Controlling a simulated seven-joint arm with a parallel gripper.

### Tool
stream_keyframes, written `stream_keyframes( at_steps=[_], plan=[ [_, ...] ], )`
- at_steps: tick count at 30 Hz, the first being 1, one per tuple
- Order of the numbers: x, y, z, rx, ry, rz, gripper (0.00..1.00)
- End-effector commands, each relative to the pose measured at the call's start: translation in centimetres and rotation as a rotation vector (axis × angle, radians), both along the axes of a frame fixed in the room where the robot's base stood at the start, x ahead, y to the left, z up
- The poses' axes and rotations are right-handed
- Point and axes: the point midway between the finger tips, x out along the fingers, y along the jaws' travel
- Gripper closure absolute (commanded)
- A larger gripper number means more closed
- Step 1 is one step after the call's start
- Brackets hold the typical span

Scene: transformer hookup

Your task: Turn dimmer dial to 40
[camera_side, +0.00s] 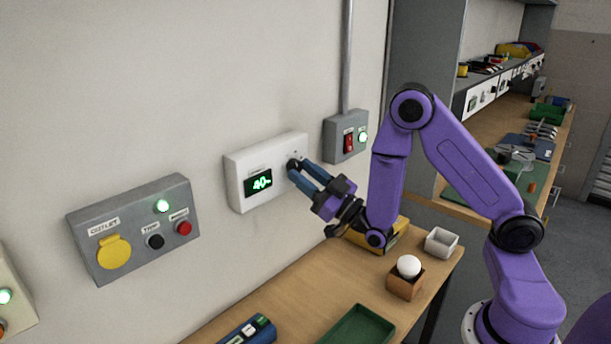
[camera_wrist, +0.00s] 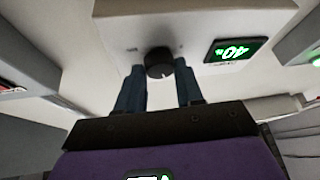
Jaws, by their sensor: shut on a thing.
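The white dimmer box (camera_side: 234,180) is mounted on the wall. Its display (camera_side: 258,183) glows green and reads 40; the same display shows upside down in the wrist view (camera_wrist: 232,51). The black dimmer dial (camera_wrist: 158,62) sits beside the display; in the side view the dial (camera_side: 293,163) is partly covered by my fingers. My gripper (camera_side: 301,170) reaches the box from the right with its blue fingers, one on each side of the dial, shut on it. The exact fingertip contact is hard to see.
A grey box with a red switch (camera_side: 349,143) is on the wall to the right. A grey outlet box (camera_side: 135,228) with a yellow cover is to the left. The bench below holds a green tray (camera_side: 358,328), a white bulb (camera_side: 408,266) in a wooden block and a small white bin (camera_side: 440,242).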

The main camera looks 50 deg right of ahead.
Motion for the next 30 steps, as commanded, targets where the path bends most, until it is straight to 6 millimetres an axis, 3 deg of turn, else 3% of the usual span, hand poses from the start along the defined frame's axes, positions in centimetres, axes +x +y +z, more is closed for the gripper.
stream_keyframes(
  at_steps=[19, 20, 21, 22, 30],
  plan=[
    [0.06, 0.04, 0.15, -0.049, -0.004, 0.002, 0.94],
    [0.06, 0.04, 0.15, -0.049, -0.004, 0.002, 0.57],
    [0.06, 0.04, 0.15, -0.049, -0.004, 0.002, 0.44],
    [0.05, 0.04, 0.13, -0.050, -0.003, 0.002, 0.39],
    [0.03, -0.01, 0.06, -0.049, -0.001, 0.001, 0.39]
  ],
)
